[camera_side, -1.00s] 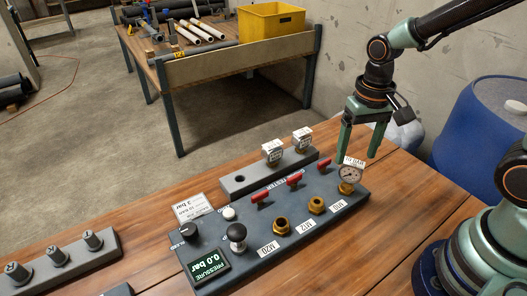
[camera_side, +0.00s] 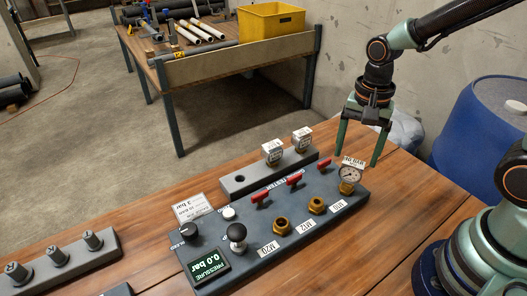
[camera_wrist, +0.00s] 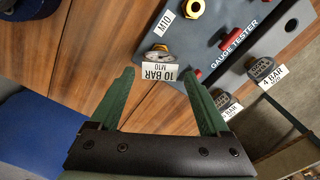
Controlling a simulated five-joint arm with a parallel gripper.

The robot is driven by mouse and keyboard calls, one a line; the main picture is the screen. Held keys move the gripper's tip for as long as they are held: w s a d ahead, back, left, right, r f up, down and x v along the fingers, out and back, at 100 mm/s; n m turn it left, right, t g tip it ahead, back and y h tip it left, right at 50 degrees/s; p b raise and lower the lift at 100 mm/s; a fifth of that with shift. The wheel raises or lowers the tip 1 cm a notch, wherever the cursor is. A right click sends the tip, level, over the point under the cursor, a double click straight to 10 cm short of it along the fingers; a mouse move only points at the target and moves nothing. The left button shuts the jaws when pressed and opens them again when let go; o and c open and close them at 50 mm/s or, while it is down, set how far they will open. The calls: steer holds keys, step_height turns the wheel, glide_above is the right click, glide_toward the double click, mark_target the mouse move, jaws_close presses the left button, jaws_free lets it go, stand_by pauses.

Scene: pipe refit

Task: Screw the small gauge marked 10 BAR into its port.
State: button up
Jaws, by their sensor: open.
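The small gauge marked 10 BAR (camera_side: 349,174) has a white round dial, a brass base and a white tag. It stands upright at the right end of the grey tester panel, at the M10 port behind the M10 label (camera_side: 338,206). The port itself is hidden under the gauge. In the wrist view the gauge (camera_wrist: 158,54) shows just beyond my fingertips. My gripper (camera_side: 358,157) is open and empty, fingers pointing down, above and behind the gauge. In the wrist view my gripper (camera_wrist: 160,72) has one finger on each side, apart from the gauge.
The tester panel (camera_side: 215,232) has empty brass ports M20 (camera_side: 282,226) and M12 (camera_side: 316,205), red valve handles and a 0.0 bar display. Two white-tagged gauges (camera_side: 272,153) stand in a grey rack behind it. A blue drum (camera_side: 480,125) stands at the right.

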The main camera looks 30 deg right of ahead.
mark_target(354, 162)
steer(key=shift+f, duration=1.95)
jaws_close()
steer(key=m, duration=0.3)
steer(key=shift+m, duration=1.5)
